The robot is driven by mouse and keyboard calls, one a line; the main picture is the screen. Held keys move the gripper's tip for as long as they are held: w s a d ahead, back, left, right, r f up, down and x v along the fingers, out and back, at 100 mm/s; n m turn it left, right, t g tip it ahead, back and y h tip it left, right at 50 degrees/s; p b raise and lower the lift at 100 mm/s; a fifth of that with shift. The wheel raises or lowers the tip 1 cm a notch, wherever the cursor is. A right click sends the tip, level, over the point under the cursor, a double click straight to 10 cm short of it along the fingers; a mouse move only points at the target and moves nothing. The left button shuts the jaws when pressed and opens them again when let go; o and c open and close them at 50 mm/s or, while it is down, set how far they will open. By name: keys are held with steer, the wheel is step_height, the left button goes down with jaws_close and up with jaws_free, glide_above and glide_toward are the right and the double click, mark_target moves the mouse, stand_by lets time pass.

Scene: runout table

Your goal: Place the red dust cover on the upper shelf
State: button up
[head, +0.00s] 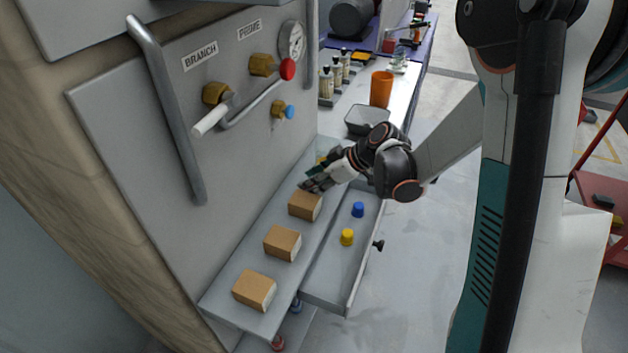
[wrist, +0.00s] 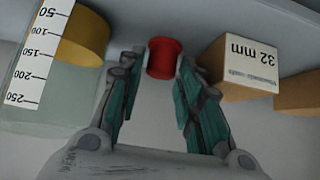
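The red dust cover (wrist: 164,58) shows in the wrist view as a small red cylinder with a wider rim, between the fingertips of my gripper (wrist: 162,74). A narrow gap shows on each side of it, so the fingers look open around it. It appears to be at the grey upper shelf (head: 228,306), though its contact with the surface is hard to see. In the head view my gripper (head: 312,184) is low over the far part of that shelf, and the red cover is hidden there.
Several cardboard boxes stand on the shelf; the nearest (wrist: 245,65), marked 32 mm, is close right of my fingers. A graduated clear container (wrist: 35,85) with a yellow part is close left. An open drawer (head: 328,278) below holds a blue cap (head: 357,209) and a yellow cap (head: 347,237).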

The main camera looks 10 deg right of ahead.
steer(key=p+v, duration=0.3)
steer(key=v, duration=0.9)
steer(key=shift+p, duration=0.3)
steer(key=shift+s, duration=0.1)
